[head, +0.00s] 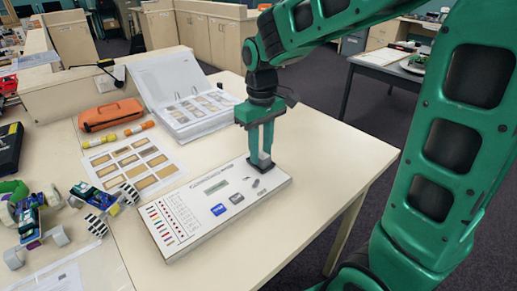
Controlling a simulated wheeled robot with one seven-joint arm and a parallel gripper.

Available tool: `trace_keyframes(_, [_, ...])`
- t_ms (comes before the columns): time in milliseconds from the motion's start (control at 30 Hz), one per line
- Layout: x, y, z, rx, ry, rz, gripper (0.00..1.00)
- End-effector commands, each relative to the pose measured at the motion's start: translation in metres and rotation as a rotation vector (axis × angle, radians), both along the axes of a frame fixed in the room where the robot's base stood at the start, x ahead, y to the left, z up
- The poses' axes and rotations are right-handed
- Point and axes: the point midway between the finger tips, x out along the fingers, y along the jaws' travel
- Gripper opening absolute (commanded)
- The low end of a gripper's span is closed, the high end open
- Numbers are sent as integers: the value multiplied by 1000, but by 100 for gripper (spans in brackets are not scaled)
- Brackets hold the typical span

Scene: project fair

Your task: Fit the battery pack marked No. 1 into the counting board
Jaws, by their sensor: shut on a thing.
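The counting board (185,229) is a flat white panel on the pale table, with a small display, a blue key, a dark key and rows of coloured marks at its left end. My gripper (261,160) points straight down over the board's far right end. Its fingers are shut on a small dark block (262,168), which looks like the battery pack. The block is at or just above the board's surface; I cannot tell whether it is seated. Its number is not readable, and the fingers hide most of it.
Small wheeled models (100,200) stand left of the board. The table (335,150) is clear to the right.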

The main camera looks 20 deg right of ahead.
Motion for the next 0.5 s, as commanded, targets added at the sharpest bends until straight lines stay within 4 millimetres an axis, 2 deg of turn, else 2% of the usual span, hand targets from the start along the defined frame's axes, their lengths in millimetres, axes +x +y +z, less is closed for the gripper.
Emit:
trace_keyframes(233, [0,0,-3,0,0,0,3])
trace_keyframes(267, [0,0,-3,0,0,0,33])
trace_keyframes(300, [0,0,-3,0,0,0,43])
trace_keyframes(333, [0,0,-3,0,0,0,48])
trace_keyframes(500, [0,0,-3,0,0,0,48])
